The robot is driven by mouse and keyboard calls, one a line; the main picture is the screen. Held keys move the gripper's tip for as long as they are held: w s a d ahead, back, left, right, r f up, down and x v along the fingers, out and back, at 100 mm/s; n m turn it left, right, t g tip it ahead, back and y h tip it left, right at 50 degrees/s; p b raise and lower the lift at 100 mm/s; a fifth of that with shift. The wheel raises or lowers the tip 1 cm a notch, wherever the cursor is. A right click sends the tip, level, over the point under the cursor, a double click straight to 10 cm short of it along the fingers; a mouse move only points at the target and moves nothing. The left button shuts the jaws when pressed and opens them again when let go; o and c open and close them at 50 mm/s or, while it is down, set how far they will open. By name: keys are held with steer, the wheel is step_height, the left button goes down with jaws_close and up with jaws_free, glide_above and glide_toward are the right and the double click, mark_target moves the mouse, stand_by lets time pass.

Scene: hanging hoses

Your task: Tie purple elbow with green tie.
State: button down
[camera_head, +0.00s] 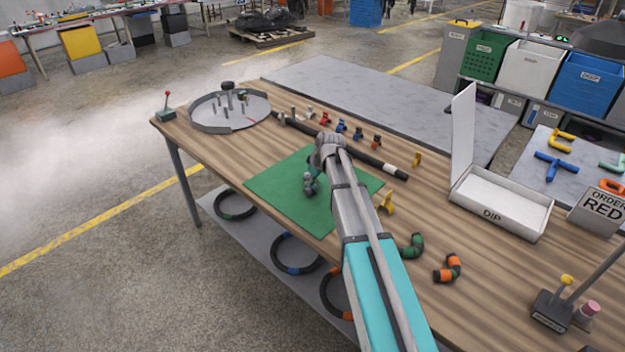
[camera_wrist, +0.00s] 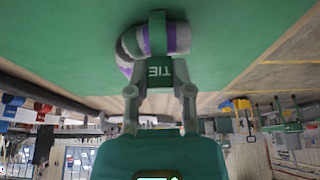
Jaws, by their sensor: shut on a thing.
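My gripper (camera_wrist: 160,91) is shut on the green tie (camera_wrist: 159,70), whose block reads TIE, in the wrist view. A green band (camera_wrist: 157,32) rises from that block across the purple elbow (camera_wrist: 178,38). The elbow has purple and pale grey stripes and lies at the green mat. I cannot tell whether the band closes fully around it; the far side is hidden. In the head view my gripper (camera_head: 311,184) is low over the green mat (camera_head: 285,205), and the elbow cannot be made out there.
A black hose (camera_head: 395,171) lies behind the mat, with several small coloured pieces beyond it. A green-banded elbow (camera_head: 412,246) and an orange-banded elbow (camera_head: 448,268) lie right of my arm. A white DIP box (camera_head: 500,209) and a round tray (camera_head: 200,124) stand farther off.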

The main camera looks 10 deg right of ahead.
steer(key=shift+f, duration=0.15)
steer(key=shift+c, duration=2.2)
jaws_free()
steer(key=shift+r, duration=0.2)
